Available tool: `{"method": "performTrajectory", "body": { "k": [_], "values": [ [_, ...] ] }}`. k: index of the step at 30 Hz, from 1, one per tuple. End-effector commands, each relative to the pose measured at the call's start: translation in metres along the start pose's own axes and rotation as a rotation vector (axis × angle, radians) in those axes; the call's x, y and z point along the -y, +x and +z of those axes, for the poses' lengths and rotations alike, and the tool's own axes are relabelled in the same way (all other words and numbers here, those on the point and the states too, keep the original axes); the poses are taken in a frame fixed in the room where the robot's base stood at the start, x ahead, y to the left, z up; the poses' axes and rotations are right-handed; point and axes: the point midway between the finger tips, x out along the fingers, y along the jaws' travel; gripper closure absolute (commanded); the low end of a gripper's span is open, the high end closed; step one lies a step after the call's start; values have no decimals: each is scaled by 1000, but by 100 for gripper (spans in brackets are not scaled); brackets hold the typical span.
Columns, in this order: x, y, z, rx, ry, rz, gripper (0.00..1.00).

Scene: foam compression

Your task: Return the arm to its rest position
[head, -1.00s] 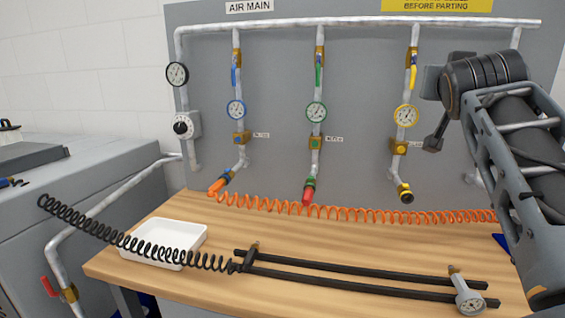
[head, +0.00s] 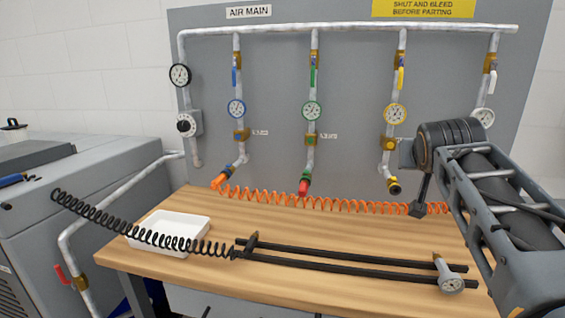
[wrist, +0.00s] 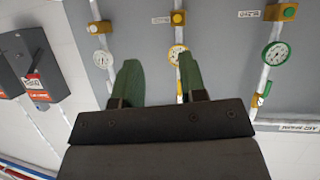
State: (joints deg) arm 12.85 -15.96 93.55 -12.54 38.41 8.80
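My arm (head: 500,210) reaches in from the right edge of the head view, its dark upper joint in front of the right part of the panel. In the wrist view my gripper (wrist: 159,82) shows two green fingers spread apart, with nothing between them but the grey panel behind. The yellow-rimmed gauge (wrist: 177,54) shows beside the right finger, partly behind the gripper. In the head view the fingers cannot be made out clearly; a dark part of my arm hangs over the back right of the workbench (head: 330,238).
The panel (head: 275,100) carries pipes, gauges and valves. An orange coiled hose (head: 330,204) runs along the bench's back.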

Motion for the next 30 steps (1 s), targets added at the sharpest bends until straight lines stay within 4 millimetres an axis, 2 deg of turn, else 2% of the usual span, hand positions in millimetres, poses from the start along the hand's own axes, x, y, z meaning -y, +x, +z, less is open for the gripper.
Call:
{"method": "performTrajectory", "body": {
  "k": [5, 6, 9, 12, 15, 18, 21, 30],
  "values": [
    [25, 2, 86, 281, -56, -75, 62],
    [32, -3, 111, 360, -73, -101, 62],
    [48, -25, 173, 548, -115, -164, 62],
    [58, -52, 222, 694, -151, -217, 62],
    [64, -80, 254, 791, -176, -256, 62],
    [67, -96, 264, 819, -196, -279, 62],
    [70, -102, 256, 802, -209, -292, 62],
    [71, -103, 254, 798, -212, -295, 62]
  ]
}}
